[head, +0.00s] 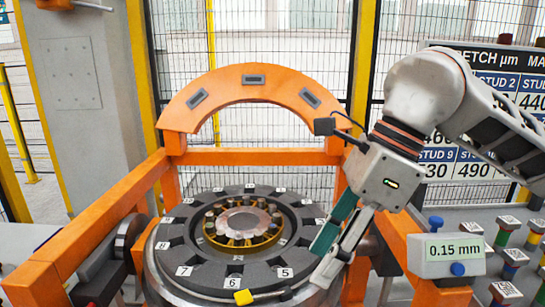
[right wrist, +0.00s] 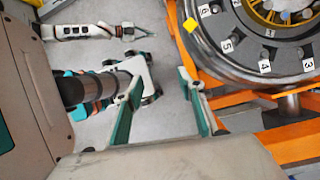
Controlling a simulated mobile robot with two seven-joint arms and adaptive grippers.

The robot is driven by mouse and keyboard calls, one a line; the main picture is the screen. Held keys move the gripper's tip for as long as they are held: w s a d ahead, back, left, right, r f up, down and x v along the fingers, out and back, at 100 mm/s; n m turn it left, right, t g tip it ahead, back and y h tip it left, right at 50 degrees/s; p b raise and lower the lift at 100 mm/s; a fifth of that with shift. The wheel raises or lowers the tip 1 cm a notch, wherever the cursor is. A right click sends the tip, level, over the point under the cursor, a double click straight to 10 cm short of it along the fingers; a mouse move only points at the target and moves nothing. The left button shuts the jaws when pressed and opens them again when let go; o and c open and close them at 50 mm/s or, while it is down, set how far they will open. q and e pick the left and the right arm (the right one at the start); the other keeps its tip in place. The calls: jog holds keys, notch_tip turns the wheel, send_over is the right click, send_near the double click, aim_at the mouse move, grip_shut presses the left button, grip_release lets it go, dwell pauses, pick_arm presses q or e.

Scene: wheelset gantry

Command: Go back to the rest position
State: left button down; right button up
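My right gripper (head: 320,262) hangs over the right front edge of the dark numbered ring (head: 205,258), near the number 5. Its two fingers are spread with nothing between them. In the right wrist view the right gripper (right wrist: 163,82) is also open, with grey floor showing between the fingers. An arm end that looks like my left gripper (right wrist: 132,32) shows small at the top of that view, over the floor. Its finger gap is too small to judge. The left gripper is not in the head view.
An orange gantry frame (head: 262,157) with an arch surrounds the wheelset. A yellow piece (head: 243,297) sits at the ring's front edge. A 0.15 mm display box (head: 446,255) and a bench with coloured studs (head: 508,262) stand at the right. Mesh fencing stands behind.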

jog(key=s+a+f+m+g+y, duration=0.3)
jog(key=a+g+y, duration=0.2)
jog(key=a+y, duration=0.4)
jog(key=w+d+f+m+t+y, duration=0.35)
jog(key=w+m+t, duration=0.2)
jog(key=m, duration=0.25)
jog(key=w+d+f+m+t+y, duration=0.2)
jog(key=w+d+m+t+y, duration=0.15)
jog(key=w+m+t, duration=0.35)
jog(key=w+d+f+m+t+h, duration=0.1)
jog(key=d+f+m+t+h, duration=0.35)
jog(key=f+m, duration=0.35)
jog(key=d+f+m+t+h, duration=0.35)
jog(key=d+f+m, duration=0.3)
jog(key=f, duration=0.25)
jog(key=s+d+f+m+g+h, duration=0.25)
jog(key=s+d+f, duration=0.3)
jog(key=f, duration=0.35)
jog(key=s+d+f+m+g+h, duration=0.1)
jog(key=s+d+f+m+h, duration=0.4)
jog(key=f, duration=0.5)
jog(key=s+d+f+m+g+h, duration=0.2)
jog(key=s+d+f+m+h, duration=0.1)
jog(key=s+d+f, duration=0.5)
jog(key=w+a+m+t, duration=0.1)
jog(key=a+m, duration=0.4)
jog(key=a, duration=1)
jog(key=shift+w, duration=0.6)
